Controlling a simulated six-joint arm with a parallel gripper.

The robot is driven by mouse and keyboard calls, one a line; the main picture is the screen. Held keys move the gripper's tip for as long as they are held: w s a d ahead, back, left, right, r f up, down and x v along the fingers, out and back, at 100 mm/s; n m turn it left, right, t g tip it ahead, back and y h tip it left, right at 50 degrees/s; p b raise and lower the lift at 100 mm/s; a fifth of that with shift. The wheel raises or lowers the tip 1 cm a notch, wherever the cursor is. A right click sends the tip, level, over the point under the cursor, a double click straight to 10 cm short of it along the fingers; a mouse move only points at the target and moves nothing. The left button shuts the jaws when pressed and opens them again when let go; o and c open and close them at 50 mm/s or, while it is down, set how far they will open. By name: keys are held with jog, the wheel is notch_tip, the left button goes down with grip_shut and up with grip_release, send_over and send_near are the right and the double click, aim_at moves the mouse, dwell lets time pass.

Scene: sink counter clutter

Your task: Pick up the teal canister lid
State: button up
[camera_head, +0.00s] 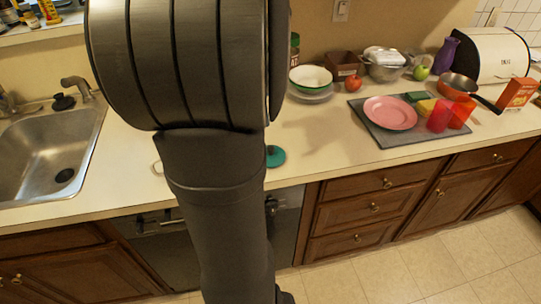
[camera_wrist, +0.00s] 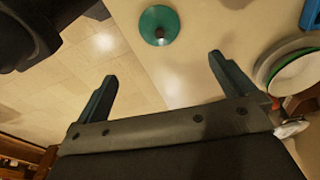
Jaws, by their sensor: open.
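The teal canister lid (camera_head: 276,156) lies on the cream counter near its front edge, partly hidden behind my arm in the head view. In the wrist view the lid (camera_wrist: 159,25) is a round teal disc with a small dark knob at its middle, lying flat. My gripper (camera_wrist: 163,72) is open and empty, its two fingers wide apart. The lid shows beyond the fingertips, between their lines and apart from them. In the head view my arm hides the gripper.
A green-rimmed bowl on plates (camera_head: 311,78) stands behind the lid to the right. A grey mat (camera_head: 391,139) with a pink plate (camera_head: 390,112) and red cups (camera_head: 440,116) lies further right. The sink (camera_head: 45,155) is at left. Counter around the lid is clear.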

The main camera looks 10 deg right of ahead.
jog(key=shift+m, duration=0.4)
jog(key=f, duration=0.4)
jog(key=d+f, duration=0.1)
jog(key=f, duration=0.7)
jog(key=shift+s+d+f, duration=0.2)
jog(key=shift+s+d, duration=0.1)
jog(key=shift+s, duration=0.1)
jog(key=f, duration=0.5)
jog(key=shift+w+d, duration=0.25)
jog(key=shift+c, duration=0.2)
jog(key=c, duration=0.9)
jog(key=shift+r, duration=0.1)
